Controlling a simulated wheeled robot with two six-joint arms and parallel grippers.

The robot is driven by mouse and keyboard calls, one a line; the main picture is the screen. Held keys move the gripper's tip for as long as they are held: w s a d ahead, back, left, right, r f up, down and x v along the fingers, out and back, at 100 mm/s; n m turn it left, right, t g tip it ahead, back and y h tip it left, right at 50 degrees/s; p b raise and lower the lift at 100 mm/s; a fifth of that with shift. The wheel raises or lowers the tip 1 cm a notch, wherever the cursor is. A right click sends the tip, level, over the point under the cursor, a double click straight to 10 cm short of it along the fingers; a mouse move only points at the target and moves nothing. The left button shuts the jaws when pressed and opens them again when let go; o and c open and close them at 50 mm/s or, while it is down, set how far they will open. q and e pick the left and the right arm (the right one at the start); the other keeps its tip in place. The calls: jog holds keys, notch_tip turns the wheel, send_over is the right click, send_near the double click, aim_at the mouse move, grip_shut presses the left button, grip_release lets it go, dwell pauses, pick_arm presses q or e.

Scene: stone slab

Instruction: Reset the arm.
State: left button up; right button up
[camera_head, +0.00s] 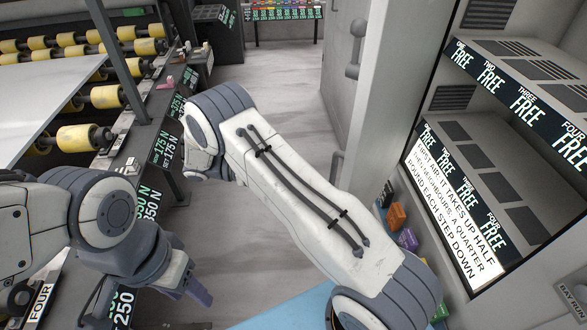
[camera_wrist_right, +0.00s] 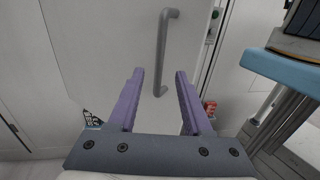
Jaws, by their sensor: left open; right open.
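My left gripper (camera_head: 198,290) is at the lower left of the head view, pointing down beside a line of number labels. Its purple fingers are partly hidden; it is open, and I see nothing held in it. My right arm (camera_head: 300,190) crosses the middle of the head view from the lower right to the upper left, and its gripper does not show there. In the right wrist view my right gripper (camera_wrist_right: 160,75) is open, with two purple fingers apart and nothing between them.
A pale door panel with a grey bar handle (camera_wrist_right: 162,50) lies beyond the right fingers; the distance is unclear. A roller rack (camera_head: 85,140) stands at the left. A shelf unit marked FREE (camera_head: 480,65) stands at the right. Grey floor (camera_head: 285,100) is clear between them.

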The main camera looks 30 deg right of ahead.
dwell(0.5)
jog(key=s+a+r+m+t+y, duration=0.2)
jog(key=s+a+r+t+y, duration=0.1)
jog(key=s+a+y, duration=0.5)
jog(key=s+a+r+m+t+y, duration=0.2)
jog(key=s+a+t+y, duration=0.3)
jog(key=s, duration=0.7)
jog(key=a+r+y, duration=0.1)
jog(key=a+y, duration=0.1)
jog(key=a, duration=0.1)
jog(key=shift+s+a+r+t+y, duration=0.15)
jog(key=shift+a+r+t+y, duration=0.05)
jog(key=shift+a+t+y, duration=0.2)
jog(key=shift+s+a, duration=0.2)
jog(key=shift+s, duration=0.05)
jog(key=shift+c, duration=1)
jog(key=shift+s+a+y, duration=0.1)
jog(key=shift+s+y, duration=0.05)
jog(key=shift+y, duration=0.15)
grip_shut()
jog(key=shift+m, duration=0.3)
